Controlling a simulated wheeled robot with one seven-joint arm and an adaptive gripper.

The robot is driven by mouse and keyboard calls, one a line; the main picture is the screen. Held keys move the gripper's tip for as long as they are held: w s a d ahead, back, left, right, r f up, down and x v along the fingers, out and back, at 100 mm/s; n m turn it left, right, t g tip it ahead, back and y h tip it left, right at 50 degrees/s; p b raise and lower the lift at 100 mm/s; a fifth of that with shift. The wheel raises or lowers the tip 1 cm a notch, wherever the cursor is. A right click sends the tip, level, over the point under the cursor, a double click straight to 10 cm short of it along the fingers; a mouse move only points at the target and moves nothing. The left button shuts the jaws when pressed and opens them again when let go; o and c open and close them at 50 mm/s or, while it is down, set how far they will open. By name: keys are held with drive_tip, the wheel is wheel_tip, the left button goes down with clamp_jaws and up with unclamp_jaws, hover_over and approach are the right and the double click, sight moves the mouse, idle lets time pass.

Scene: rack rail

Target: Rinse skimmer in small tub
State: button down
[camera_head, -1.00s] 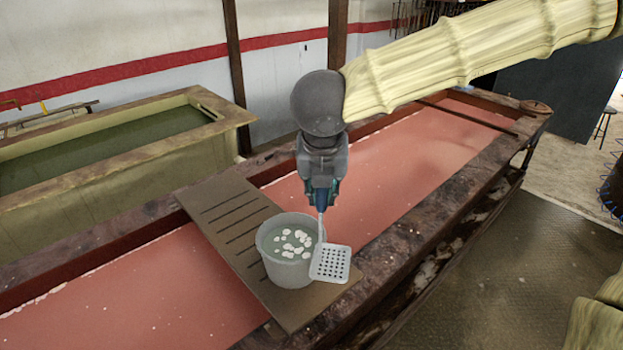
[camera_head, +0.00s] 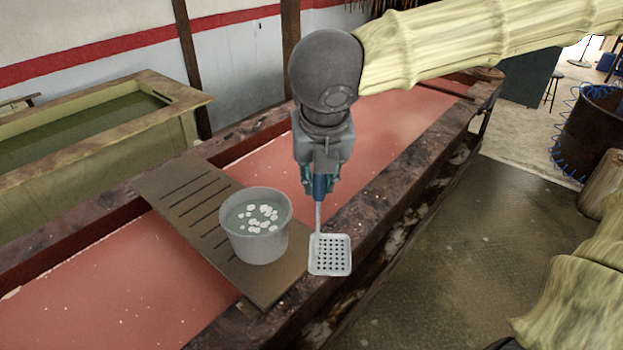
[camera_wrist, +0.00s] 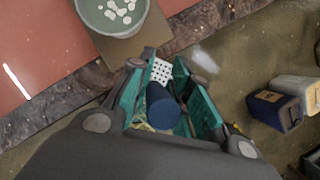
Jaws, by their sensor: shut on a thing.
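The skimmer (camera_head: 330,255) has a white square perforated head on a thin shaft and a blue handle. My gripper (camera_head: 319,188) is shut on the blue handle, with the head hanging down. The skimmer's blue handle end (camera_wrist: 162,105) shows between the teal fingers in the wrist view. The small tub (camera_head: 256,247) is a grey-white bucket of greenish water with several white pieces floating in it. It stands on a slatted board, to the left of the skimmer head. The head appears outside the tub, near the board's right end. The tub also shows at the top of the wrist view (camera_wrist: 118,34).
The slatted board (camera_head: 180,195) lies across a long trough of red liquid (camera_head: 140,310) with a dark worn rim. A green-filled tank (camera_head: 150,135) stands at the back left. Jugs (camera_wrist: 275,108) stand on the floor at right. Open floor (camera_head: 470,240) lies right of the trough.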

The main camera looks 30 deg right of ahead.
drive_tip(key=s+b, duration=0.1)
drive_tip(key=s+d+b, duration=0.1)
drive_tip(key=s+b, duration=0.1)
drive_tip(key=b, duration=0.1)
drive_tip(key=shift+s+d, duration=0.3)
drive_tip(key=shift+s, duration=0.1)
drive_tip(key=shift+a, duration=0.1)
